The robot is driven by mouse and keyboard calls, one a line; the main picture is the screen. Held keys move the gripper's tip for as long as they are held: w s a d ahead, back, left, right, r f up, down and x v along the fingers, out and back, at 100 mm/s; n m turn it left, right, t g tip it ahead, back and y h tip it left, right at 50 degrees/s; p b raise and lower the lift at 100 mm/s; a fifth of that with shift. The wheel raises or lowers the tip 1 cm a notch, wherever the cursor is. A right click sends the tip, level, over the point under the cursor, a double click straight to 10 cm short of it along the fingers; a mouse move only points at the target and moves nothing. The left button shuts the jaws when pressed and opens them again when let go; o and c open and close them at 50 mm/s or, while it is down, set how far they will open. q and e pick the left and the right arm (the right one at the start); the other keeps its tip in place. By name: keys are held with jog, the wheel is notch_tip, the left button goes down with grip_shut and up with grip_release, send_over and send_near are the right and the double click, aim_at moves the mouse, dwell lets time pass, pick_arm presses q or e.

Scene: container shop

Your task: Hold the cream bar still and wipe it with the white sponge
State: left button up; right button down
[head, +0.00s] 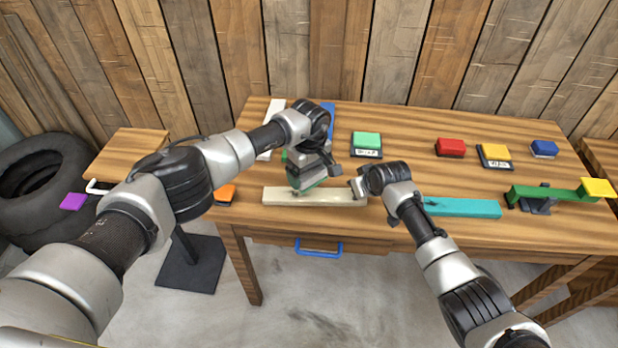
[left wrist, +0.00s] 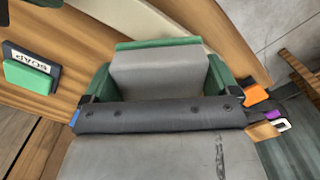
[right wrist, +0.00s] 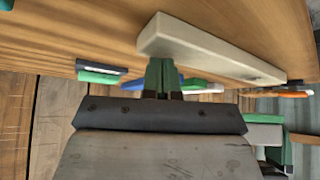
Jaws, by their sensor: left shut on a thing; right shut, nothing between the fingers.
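The cream bar (head: 315,197) lies along the front of the wooden table; it also shows in the left wrist view (left wrist: 125,18) and the right wrist view (right wrist: 215,55). My left gripper (head: 302,178) is over the bar's middle, shut on a pale grey-white block with a green face, which looks like the white sponge (left wrist: 158,75). The sponge is at or just above the bar's top; contact is unclear. My right gripper (head: 359,187) is shut and empty at the bar's right end. Its green fingertips (right wrist: 163,75) are close to that end; I cannot tell if they touch.
A teal bar (head: 462,208) lies to the right, beside a green beam (head: 545,194) with a yellow block (head: 598,187). Green (head: 366,140), red (head: 450,147), yellow (head: 494,152) and blue (head: 544,147) blocks stand behind. An orange block (head: 225,193) is at the left edge.

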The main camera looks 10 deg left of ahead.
pick_arm(q)
jog(key=shift+r, duration=0.45)
pick_arm(e)
jog(key=shift+s+d+f, duration=0.1)
jog(key=shift+f, duration=0.2)
pick_arm(q)
jog(key=shift+r, duration=0.1)
pick_arm(e)
jog(key=shift+r, duration=0.1)
pick_arm(q)
jog(key=shift+w+r+p, duration=0.1)
jog(key=shift+r+p, duration=0.65)
jog(key=shift+p, duration=0.2)
pick_arm(e)
jog(key=shift+r, duration=0.85)
pick_arm(q)
notch_tip(320, 180, up, 5)
jog(key=p, duration=0.5)
jog(key=shift+r, duration=0.15)
pick_arm(e)
notch_tip(320, 180, up, 6)
jog(key=shift+f, duration=0.15)
jog(key=shift+w+f, duration=0.1)
jog(key=shift+w, duration=0.1)
jog(key=shift+s, duration=0.15)
